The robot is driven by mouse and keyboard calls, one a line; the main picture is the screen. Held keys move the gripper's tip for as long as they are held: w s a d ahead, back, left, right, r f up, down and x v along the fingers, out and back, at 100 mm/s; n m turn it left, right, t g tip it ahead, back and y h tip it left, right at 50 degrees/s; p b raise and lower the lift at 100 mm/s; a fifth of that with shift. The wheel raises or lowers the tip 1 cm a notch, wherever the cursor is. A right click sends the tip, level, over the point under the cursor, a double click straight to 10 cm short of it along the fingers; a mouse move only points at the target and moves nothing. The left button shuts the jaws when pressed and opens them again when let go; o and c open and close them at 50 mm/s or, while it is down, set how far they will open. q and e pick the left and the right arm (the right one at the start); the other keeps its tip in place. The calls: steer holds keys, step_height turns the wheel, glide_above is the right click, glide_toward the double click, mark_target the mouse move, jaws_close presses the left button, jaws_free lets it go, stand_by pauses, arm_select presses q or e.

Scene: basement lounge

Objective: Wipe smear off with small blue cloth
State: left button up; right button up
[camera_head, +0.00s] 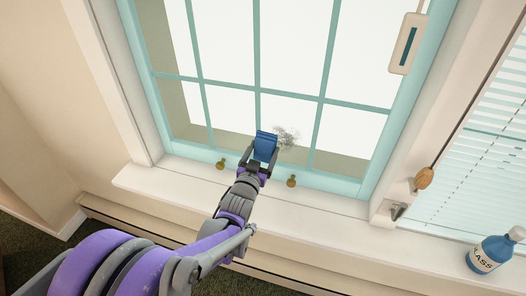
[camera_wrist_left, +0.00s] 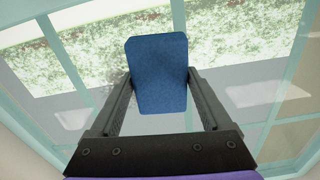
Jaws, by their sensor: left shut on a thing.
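A small blue cloth (camera_head: 265,146) is held between the fingers of my left gripper (camera_head: 261,160), in front of the lower part of the window. The cloth also fills the middle of the left wrist view (camera_wrist_left: 158,75), with a finger of the left gripper (camera_wrist_left: 160,92) on each side. A grey smear (camera_head: 287,138) shows on the window pane just right of the cloth in the head view. I cannot tell whether the cloth touches the glass or hides part of the smear. My right gripper is not in view.
The window has teal bars (camera_head: 257,50) and two brass knobs (camera_head: 291,181) on its lower frame. A pale sill (camera_head: 330,207) runs below.

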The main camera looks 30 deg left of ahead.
mark_target(302, 147)
arm_select(q)
steer(key=shift+x, duration=0.95)
stand_by(0.3)
steer(key=shift+d, duration=0.1)
steer(key=shift+w+d+f+b, duration=0.15)
steer(key=shift+w+d+b, duration=0.05)
steer(key=shift+d+b, duration=0.7)
steer(key=shift+w+d+b, duration=0.2)
steer(key=shift+d+b, duration=0.25)
steer(key=shift+d, duration=0.45)
steer(key=shift+w+d+b, duration=0.25)
steer(key=shift+d+b, duration=0.45)
steer(key=shift+d, duration=0.2)
steer(key=shift+w+d+b, duration=0.25)
steer(key=shift+d+b, duration=0.15)
steer(key=shift+d, duration=0.45)
steer(key=shift+w+d+b, duration=0.2)
steer(key=shift+d+b, duration=0.1)
steer(key=shift+d, duration=0.65)
steer(key=shift+w+d, duration=0.2)
steer(key=shift+d, duration=0.65)
steer(key=shift+w+r, duration=0.1)
steer(key=shift+r, duration=0.1)
